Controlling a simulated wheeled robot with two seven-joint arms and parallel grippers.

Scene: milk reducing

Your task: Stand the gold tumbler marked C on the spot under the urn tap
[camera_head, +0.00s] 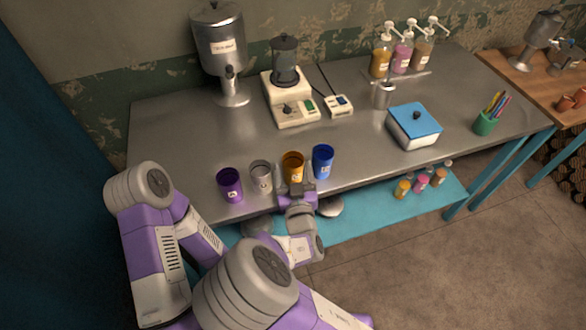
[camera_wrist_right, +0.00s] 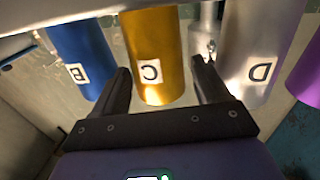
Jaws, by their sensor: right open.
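The gold tumbler (camera_head: 293,163) stands upright near the front edge of the steel table, between a silver tumbler (camera_head: 261,176) and a blue one (camera_head: 322,161). In the right wrist view, the gold tumbler (camera_wrist_right: 155,45) shows its C label. My right gripper (camera_head: 297,183) is open at the table's front edge; in its wrist view its fingers (camera_wrist_right: 161,68) lie either side of the gold tumbler. Contact cannot be told. The steel urn (camera_head: 220,45) stands at the back left, its tap (camera_head: 230,74) above a round base (camera_head: 233,98). No tumbler is under it. My left gripper is not visible.
A purple tumbler (camera_head: 230,184) stands left of the silver one. A blender (camera_head: 288,85) is right of the urn. A blue-lidded box (camera_head: 415,125) and green pen cup (camera_head: 486,123) stand right. The steel table (camera_head: 180,135) is clear between tumblers and urn.

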